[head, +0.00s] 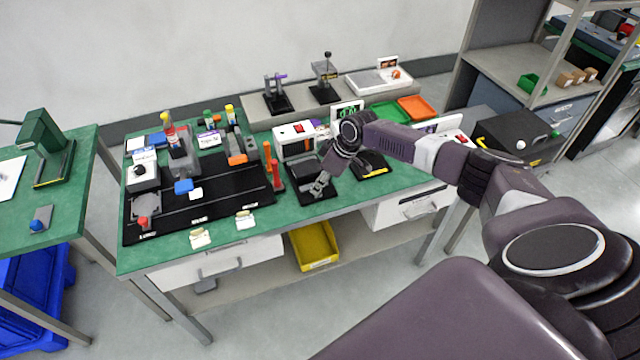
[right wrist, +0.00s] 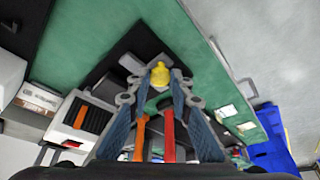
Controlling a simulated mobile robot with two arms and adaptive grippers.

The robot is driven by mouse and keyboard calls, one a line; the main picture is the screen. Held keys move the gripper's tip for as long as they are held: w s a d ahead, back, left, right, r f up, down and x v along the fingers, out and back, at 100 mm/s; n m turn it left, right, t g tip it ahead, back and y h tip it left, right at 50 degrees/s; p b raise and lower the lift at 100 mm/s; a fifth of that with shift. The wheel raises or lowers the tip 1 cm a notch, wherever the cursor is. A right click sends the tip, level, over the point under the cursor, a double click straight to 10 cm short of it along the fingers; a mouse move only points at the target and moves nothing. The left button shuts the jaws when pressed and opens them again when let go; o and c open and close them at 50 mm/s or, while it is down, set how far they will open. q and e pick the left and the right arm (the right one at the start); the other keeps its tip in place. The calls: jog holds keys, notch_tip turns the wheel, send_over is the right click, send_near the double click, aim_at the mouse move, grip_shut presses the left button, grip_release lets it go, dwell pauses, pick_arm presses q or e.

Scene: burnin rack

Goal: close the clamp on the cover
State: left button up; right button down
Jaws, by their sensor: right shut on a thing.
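My right gripper (head: 319,190) is low over the black plate (head: 318,195) near the bench's front edge. In the right wrist view its fingers (right wrist: 160,80) close in on a small yellow knob (right wrist: 160,72) and are shut on it. The knob seems to be the clamp's grip; the rest of the clamp is hidden by the fingers. A dark box-like block (head: 303,176), possibly the cover, stands just left of the gripper. My left gripper is not in view.
A red upright handle (head: 278,179) and an orange one (head: 266,153) stand left of the plate. A white box with a red switch (head: 297,141) is behind. A long black mat (head: 225,190) with fixtures fills the bench's left part. A yellow bin (head: 315,246) sits below.

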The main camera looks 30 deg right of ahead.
aim_at(309, 184)
jog(key=w+b, duration=0.3)
jog(key=shift+w+d+f, duration=0.15)
jog(key=shift+w+d, duration=0.1)
jog(key=shift+d, duration=0.15)
jog(key=shift+b, duration=0.35)
jog(key=shift+w+d+r, duration=0.1)
jog(key=shift+r, duration=0.25)
jog(key=c, duration=2)
grip_release()
jog(key=shift+c, duration=0.2)
jog(key=o, duration=0.3)
jog(key=shift+w+f, duration=0.15)
jog(key=shift+f, duration=0.05)
jog(key=shift+r, duration=0.15)
jog(key=v, duration=1.1)
jog(key=shift+s+r, duration=0.2)
jog(key=shift+r, duration=0.1)
